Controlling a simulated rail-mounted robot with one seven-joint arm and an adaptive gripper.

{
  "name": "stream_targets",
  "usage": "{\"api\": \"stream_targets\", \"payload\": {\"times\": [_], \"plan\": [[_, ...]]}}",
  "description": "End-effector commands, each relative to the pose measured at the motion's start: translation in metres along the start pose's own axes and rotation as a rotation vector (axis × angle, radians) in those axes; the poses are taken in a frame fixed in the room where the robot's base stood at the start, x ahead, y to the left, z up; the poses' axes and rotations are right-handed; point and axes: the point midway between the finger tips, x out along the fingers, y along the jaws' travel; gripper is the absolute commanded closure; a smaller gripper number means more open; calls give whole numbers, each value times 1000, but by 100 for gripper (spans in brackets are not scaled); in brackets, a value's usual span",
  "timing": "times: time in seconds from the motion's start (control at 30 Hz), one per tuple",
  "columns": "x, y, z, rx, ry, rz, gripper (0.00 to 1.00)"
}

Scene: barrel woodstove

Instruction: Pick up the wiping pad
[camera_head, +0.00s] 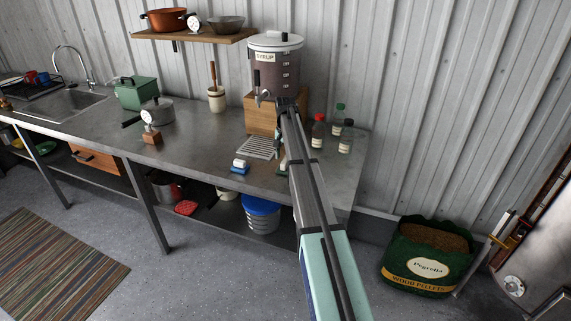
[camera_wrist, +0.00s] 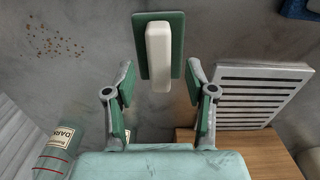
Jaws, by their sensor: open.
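The wiping pad (camera_head: 283,164), a green pad with a pale handle block on top, lies on the metal counter, partly hidden by my arm in the head view. In the wrist view the wiping pad (camera_wrist: 177,30) is at the top middle, its long side running up the picture. My gripper (camera_wrist: 160,85) is open and empty, with its green-padded fingers apart. The pad lies beyond the fingertips, roughly centred between them, and its near end reaches toward the gap. I see no contact. In the head view my arm hides most of the gripper.
A slatted metal grate (camera_wrist: 258,95) lies to the right, in front of a wooden box (camera_wrist: 230,143). A bottle labelled DARK (camera_wrist: 60,145) is at lower left. Brown spots (camera_wrist: 58,48) mark the counter. A blue block with a white top (camera_head: 239,167) lies left of the pad. A syrup dispenser (camera_head: 275,65) stands behind.

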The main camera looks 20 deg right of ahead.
Motion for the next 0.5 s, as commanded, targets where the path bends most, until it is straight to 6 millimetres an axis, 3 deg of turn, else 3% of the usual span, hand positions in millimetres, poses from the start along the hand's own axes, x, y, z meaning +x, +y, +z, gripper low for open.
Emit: {"api": "stream_targets", "payload": {"times": [0.2, 0.43, 0.47, 0.5], "plan": [[24, 1, 1, 0, -2, 1, 45], [27, 1, 1, 0, 0, 0, 45], [27, 1, 1, 0, 0, 0, 52], [27, 1, 1, 0, 0, 0, 66]]}}
